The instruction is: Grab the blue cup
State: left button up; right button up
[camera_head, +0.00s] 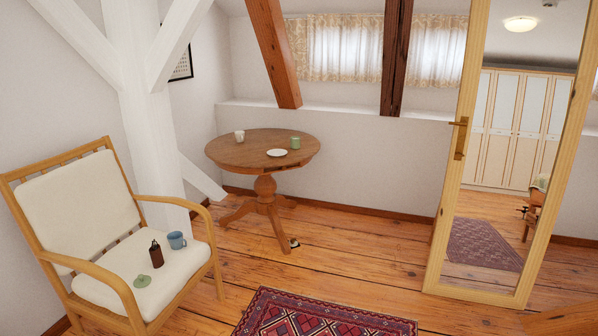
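The blue cup (177,240) stands upright on the white seat cushion of the wooden armchair (113,287) at the lower left. A dark brown bottle (156,254) stands just left of it on the same cushion. A flat pale green item (143,281) lies nearer the front edge of the seat. Neither of my grippers shows in the head view.
A round wooden table (235,155) at the back holds a white cup (239,136), a green cup (295,142) and a white plate (277,152). A patterned rug (320,318) lies in front. A wood-framed mirror (500,150) stands right. Bare floor lies between.

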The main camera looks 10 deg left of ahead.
aim_at(178, 242)
jog(key=i+u, duration=0.3)
jog(key=i, duration=0.25)
jog(key=i+l+u, duration=0.35)
jog(key=i, duration=0.15)
jog(key=i+j, duration=0.05)
jog(key=j, duration=0.05)
